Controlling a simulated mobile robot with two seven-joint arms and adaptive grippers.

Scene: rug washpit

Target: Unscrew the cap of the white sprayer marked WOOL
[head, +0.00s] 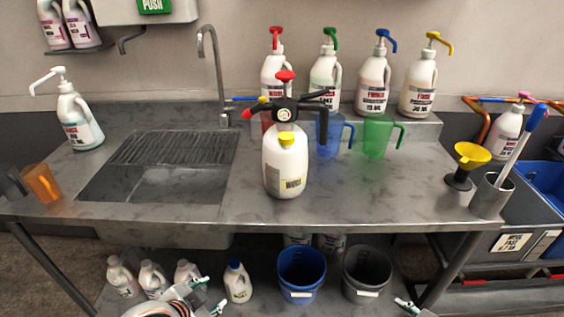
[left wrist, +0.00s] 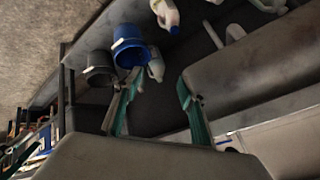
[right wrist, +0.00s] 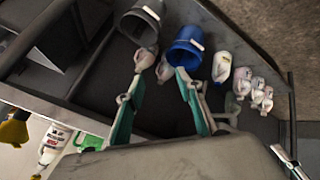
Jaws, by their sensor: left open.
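The white sprayer (head: 285,167) stands upright on the steel counter, right of the sink. A yellow cap (head: 286,139) sits on its front, below the black pump head (head: 285,114) with its red knob. Its small label looks like WOOL. My left gripper (head: 209,296) is low in front of the counter, apart from the sprayer; its fingers also show spread and empty in the left wrist view (left wrist: 157,80). My right gripper (right wrist: 160,70) shows open and empty in the right wrist view; only a tip of it shows at the bottom of the head view.
Red, blue (head: 328,136) and green (head: 377,137) jugs stand behind and right of the sprayer. Several pump bottles line the back shelf. An orange cup (head: 42,183) is at the left. Buckets (head: 302,272) and bottles fill the lower shelf. Counter in front of the sprayer is clear.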

